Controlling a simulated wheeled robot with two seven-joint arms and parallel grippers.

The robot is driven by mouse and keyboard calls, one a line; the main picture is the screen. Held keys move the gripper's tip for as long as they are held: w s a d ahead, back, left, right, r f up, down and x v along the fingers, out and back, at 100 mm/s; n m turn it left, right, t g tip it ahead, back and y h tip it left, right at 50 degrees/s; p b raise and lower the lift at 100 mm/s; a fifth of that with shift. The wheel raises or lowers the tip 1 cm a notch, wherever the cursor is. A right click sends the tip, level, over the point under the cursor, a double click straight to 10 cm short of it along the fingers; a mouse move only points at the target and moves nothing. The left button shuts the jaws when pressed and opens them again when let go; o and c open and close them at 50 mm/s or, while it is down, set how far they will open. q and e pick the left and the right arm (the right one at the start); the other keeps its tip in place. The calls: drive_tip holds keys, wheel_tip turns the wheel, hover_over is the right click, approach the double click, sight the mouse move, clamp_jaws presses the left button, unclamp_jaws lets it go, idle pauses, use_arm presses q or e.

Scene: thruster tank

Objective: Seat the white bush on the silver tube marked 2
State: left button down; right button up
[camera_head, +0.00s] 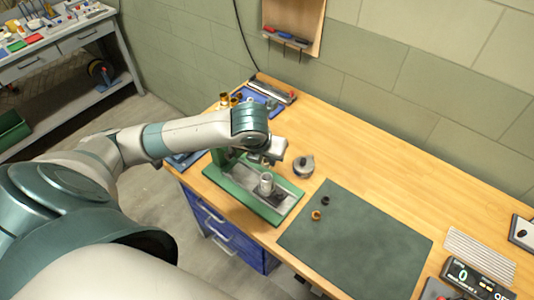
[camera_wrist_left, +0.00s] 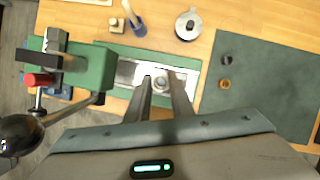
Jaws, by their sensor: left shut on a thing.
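My left gripper (camera_head: 272,163) comes down over the green-framed fixture (camera_head: 284,213) and its fingers are closed around a small pale round thing, which looks like the white bush (camera_wrist_left: 161,82). A silver tube (camera_head: 266,184) stands upright on the fixture's grey bed, just below the fingertips. Its number cannot be read. In the left wrist view the two fingers (camera_wrist_left: 161,88) reach over the grey bed, with the bush between their tips. I cannot tell whether the bush touches the tube. My right gripper is in neither view.
A dark green mat (camera_head: 365,245) lies to the right, with a black ring (camera_head: 325,201) and a brass ring (camera_head: 316,215) near its left edge. A round metal pot (camera_head: 303,166) stands behind the fixture. A green press with a red knob (camera_wrist_left: 39,79) stands left of the fingers.

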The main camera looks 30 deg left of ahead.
sight(265, 165)
use_arm(q)
drive_tip(key=shift+f, duration=0.25)
drive_tip(key=shift+f, duration=1.7)
drive_tip(key=shift+f+b, duration=0.5)
drive_tip(key=shift+f, duration=0.95)
drive_tip(key=shift+s, duration=0.1)
drive_tip(key=c, duration=1.5)
unclamp_jaws()
